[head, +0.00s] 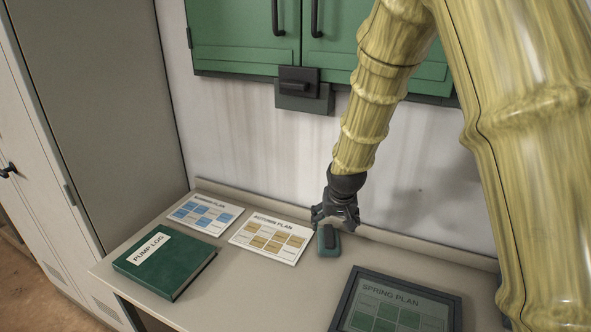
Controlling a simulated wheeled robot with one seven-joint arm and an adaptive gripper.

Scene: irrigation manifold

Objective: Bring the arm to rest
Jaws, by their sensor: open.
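My gripper (335,217) is dark grey and points down over the back of the shelf, at the end of my yellow, bamboo-like arm. Its fingers are spread around or just above the top of a small dark green block-like object (329,242). I cannot tell whether they touch it. The object stands on the beige shelf top (235,281), and its upper part is partly hidden by the fingers.
A green pump log book (165,262) lies at the left. Two plan cards, blue (205,214) and tan (269,238), lie behind it. A dark-framed spring plan (397,305) is at the front right. Green cabinets (245,35) hang above; a grey locker (95,90) stands left.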

